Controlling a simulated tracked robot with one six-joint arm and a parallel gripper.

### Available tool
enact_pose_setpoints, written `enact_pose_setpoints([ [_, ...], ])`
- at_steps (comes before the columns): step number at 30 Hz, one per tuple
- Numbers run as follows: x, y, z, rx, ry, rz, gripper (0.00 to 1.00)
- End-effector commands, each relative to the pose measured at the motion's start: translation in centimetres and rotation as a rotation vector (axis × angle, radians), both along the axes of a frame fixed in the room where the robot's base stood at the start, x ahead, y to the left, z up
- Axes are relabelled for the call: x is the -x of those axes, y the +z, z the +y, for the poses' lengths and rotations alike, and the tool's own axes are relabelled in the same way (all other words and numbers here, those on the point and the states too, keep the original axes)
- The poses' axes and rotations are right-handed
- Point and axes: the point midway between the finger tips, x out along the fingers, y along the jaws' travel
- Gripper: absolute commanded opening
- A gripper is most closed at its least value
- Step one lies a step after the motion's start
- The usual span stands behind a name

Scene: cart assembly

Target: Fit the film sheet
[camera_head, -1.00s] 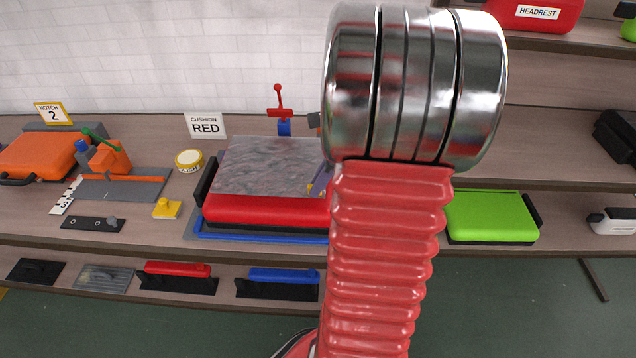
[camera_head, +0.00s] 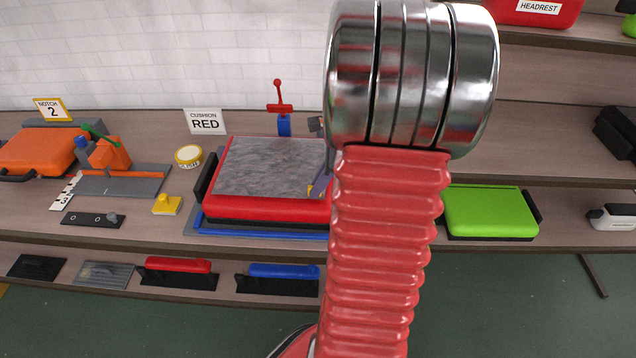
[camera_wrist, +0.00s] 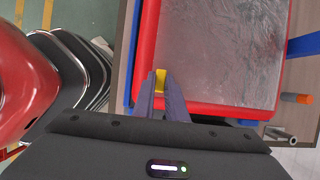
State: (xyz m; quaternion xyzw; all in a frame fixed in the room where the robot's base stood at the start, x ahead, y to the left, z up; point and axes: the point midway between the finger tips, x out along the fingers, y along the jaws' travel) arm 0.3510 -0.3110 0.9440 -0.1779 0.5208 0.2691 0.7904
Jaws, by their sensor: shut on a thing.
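The film sheet (camera_head: 268,165) is a grey, wrinkled, shiny sheet lying over the top of the red cushion (camera_head: 265,210). Red rim shows along its left and front edges in the head view. The cushion sits in a blue tray (camera_head: 260,236). In the wrist view the film (camera_wrist: 225,50) covers most of the red cushion (camera_wrist: 146,40), with a red border on the left and near sides. My gripper (camera_wrist: 160,82) is shut at the film's near-left corner, with yellow showing between its fingertips. In the head view my gripper (camera_head: 317,189) is partly hidden behind my arm.
A red-handled clamp (camera_head: 280,108) stands behind the cushion. A yellow roll (camera_head: 188,156), a yellow block (camera_head: 167,205) and an orange case (camera_head: 38,152) are to the left. A green cushion (camera_head: 490,212) lies to the right. Red and blue handled tools (camera_head: 283,273) lie on the lower shelf.

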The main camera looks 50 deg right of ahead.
Motion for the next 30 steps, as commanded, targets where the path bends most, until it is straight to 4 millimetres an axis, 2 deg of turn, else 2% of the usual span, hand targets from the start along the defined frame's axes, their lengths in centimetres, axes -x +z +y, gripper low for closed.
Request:
enact_pose_setpoints([
  [21, 0.02, -0.79, 0.02, 0.0, 0.0, 0.0, 0.0],
  [22, 0.02, -0.79, 0.02, 0.0, 0.0, 0.0, 0.14],
  [30, 0.02, -0.79, 0.02, 0.0, 0.0, 0.0, 0.33],
])
